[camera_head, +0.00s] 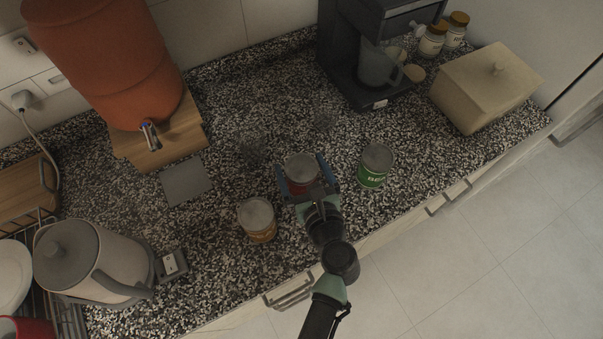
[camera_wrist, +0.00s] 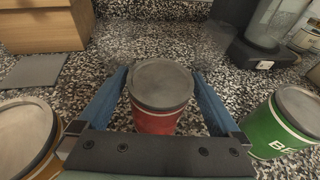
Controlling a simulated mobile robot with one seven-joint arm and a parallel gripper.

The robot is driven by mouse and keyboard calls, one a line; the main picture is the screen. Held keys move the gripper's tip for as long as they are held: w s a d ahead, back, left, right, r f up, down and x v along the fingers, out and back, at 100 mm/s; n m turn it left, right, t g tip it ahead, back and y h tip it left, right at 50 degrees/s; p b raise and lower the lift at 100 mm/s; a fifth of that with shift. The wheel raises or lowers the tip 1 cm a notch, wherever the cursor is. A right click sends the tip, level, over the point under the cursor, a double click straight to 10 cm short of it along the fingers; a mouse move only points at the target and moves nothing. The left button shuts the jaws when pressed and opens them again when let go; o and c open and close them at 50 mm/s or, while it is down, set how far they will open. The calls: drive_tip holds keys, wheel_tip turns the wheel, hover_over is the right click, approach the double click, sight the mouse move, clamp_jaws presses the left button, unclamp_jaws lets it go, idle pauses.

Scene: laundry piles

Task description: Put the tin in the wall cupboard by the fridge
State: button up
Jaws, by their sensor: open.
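A red tin (camera_head: 301,172) with a grey lid stands upright on the speckled counter. It also shows in the wrist view (camera_wrist: 158,120). My gripper (camera_head: 304,170) is open, with its blue fingers on either side of the red tin; it also shows in the wrist view (camera_wrist: 162,105). I cannot tell whether the fingers touch the tin. A green tin (camera_head: 372,174) stands upright to the right, also in the wrist view (camera_wrist: 272,132). An orange-brown tin (camera_head: 260,228) stands to the left, partly seen in the wrist view (camera_wrist: 50,160). No wall cupboard or fridge can be clearly identified.
A terracotta dispenser (camera_head: 115,60) on a wooden stand and a kettle (camera_head: 80,262) are at left. Bare counter (camera_head: 240,110) lies behind the tins.

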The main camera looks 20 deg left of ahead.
drive_tip(key=shift+x, duration=1.45)
drive_tip(key=shift+c, duration=0.3)
clamp_jaws()
drive_tip(key=shift+r, duration=0.1)
